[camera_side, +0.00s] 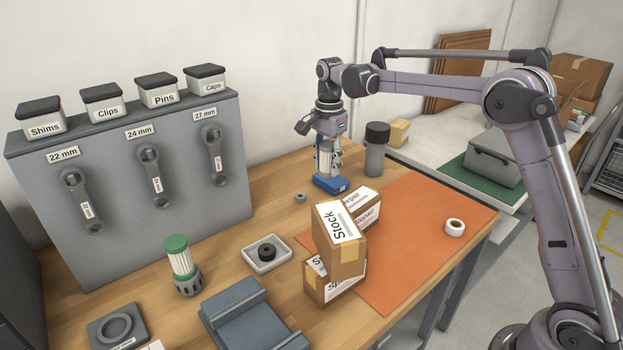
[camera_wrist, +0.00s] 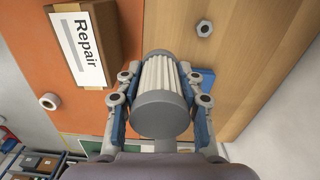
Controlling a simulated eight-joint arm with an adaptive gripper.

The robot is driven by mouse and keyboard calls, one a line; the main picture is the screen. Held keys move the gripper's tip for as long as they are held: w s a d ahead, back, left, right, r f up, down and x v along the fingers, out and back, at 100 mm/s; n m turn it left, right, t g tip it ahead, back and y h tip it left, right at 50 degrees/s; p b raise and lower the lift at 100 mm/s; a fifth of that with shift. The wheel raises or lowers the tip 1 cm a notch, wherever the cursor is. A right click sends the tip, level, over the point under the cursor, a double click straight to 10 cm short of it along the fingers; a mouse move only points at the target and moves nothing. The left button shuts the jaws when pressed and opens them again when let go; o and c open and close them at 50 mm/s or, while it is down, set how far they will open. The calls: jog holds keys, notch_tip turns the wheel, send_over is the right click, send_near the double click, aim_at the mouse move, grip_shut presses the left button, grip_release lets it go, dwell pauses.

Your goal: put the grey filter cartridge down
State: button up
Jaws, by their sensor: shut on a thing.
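My gripper (camera_side: 328,164) is shut on the grey filter cartridge (camera_wrist: 163,112), which has a white pleated body and a grey end cap. The wrist view shows it between the two fingers of my gripper (camera_wrist: 162,92). In the side view the cartridge (camera_side: 325,160) is upright, partly hidden by the fingers, directly over a low blue block or tray (camera_side: 331,185) on the wooden bench. I cannot tell whether its lower end touches the blue piece. A similar cartridge with a green cap (camera_side: 179,256) stands in a dark grey base at the front left.
A grey canister with a dark lid (camera_side: 376,150) stands close to the right of my gripper. Stacked cardboard boxes (camera_side: 340,240) and a tape roll (camera_side: 455,227) are on the orange mat (camera_side: 400,270). A nut (camera_side: 300,197) and a white tray (camera_side: 250,260) lie nearer the front.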

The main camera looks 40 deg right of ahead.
jog(key=s+d+r, duration=0.1)
jog(key=s+d, duration=0.6)
jog(key=s, duration=0.4)
jog(key=s+d+r, duration=0.2)
jog(key=s+d, duration=0.5)
jog(key=s, duration=0.5)
jog(key=s+f+m, duration=0.1)
jog(key=s+f, duration=0.2)
jog(key=s, duration=0.7)
send_over(414, 247)
notch_tip(414, 247, down, 7)
jog(key=shift+r, duration=0.1)
jog(key=shift+f, duration=2)
jog(key=shift+f, duration=0.1)
jog(key=o, duration=1.2)
